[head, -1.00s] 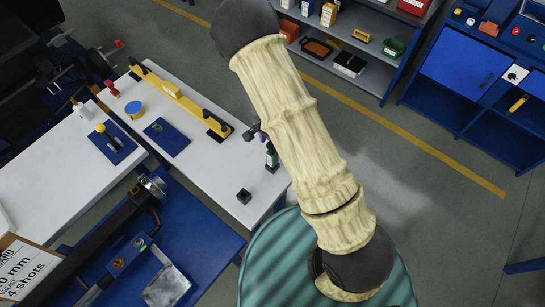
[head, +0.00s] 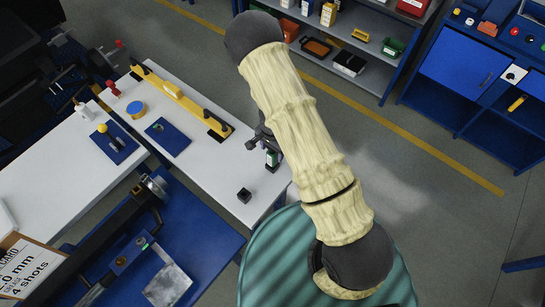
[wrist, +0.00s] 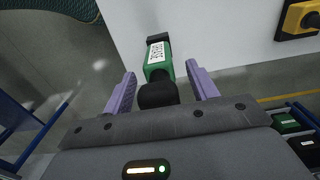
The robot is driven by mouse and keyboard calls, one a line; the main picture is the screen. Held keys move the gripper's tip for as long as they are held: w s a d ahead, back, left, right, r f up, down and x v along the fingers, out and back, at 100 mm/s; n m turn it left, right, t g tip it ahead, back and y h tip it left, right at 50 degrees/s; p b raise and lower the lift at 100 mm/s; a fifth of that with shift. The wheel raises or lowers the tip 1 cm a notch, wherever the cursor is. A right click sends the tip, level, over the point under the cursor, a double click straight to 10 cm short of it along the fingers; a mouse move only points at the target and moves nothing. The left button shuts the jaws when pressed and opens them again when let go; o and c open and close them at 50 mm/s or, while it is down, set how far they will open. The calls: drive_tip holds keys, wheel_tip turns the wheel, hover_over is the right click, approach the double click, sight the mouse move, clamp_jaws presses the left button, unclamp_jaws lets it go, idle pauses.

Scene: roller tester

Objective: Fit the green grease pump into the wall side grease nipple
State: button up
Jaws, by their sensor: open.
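The green grease pump (head: 271,160) stands at the right edge of the white table. In the wrist view the pump (wrist: 158,62), with a white "GREASE" label and a black end, lies between my two purple fingers. My gripper (wrist: 160,70) is open, with a visible gap between each finger and the pump. In the head view my gripper (head: 257,141) is beside the pump, partly hidden behind my arm. I cannot make out the wall side grease nipple in either view.
The white table (head: 205,165) also holds a small black block (head: 244,195), a yellow bar (head: 180,97) and a blue mat (head: 170,138). A blue machine bench (head: 205,228) stands in front. A shelf (head: 375,45) and blue cabinets (head: 470,65) stand behind open floor.

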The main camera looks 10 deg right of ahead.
clamp_jaws()
idle(0.3)
drive_tip(key=shift+r, duration=0.1)
wheel_tip(320, 180, up, 10)
drive_tip(key=shift+f+b, duration=0.1)
drive_tip(key=shift+b, duration=0.4)
idle(0.4)
